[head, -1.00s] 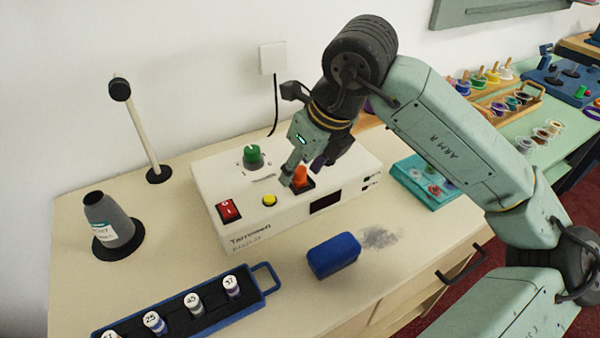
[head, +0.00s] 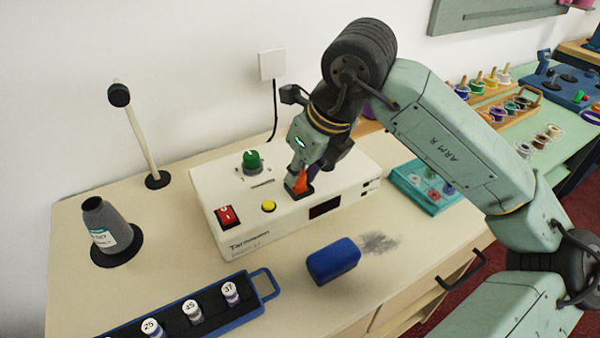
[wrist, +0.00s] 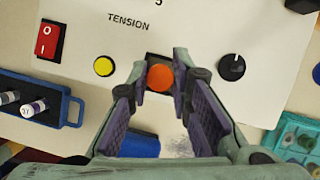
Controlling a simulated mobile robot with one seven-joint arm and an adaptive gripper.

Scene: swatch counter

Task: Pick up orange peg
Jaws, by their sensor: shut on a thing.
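The orange peg (head: 301,182) stands upright at a dark square seat on the top of the white control box (head: 215,187). In the wrist view its round orange top (wrist: 160,77) lies between my fingertips. My gripper (head: 299,176) points down at the box and is shut on the peg, one finger on each side; it also shows in the wrist view (wrist: 159,71). The fingers hide part of the peg in the head view. I cannot tell whether the peg is clear of its seat.
The box also carries a red switch (head: 229,216), a yellow button (head: 268,206), a green knob (head: 252,160) and a black knob (wrist: 232,67). A blue block (head: 333,261), a blue vial rack (head: 267,284), a grey cone (head: 106,226) and a teal tray (head: 425,186) stand around it.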

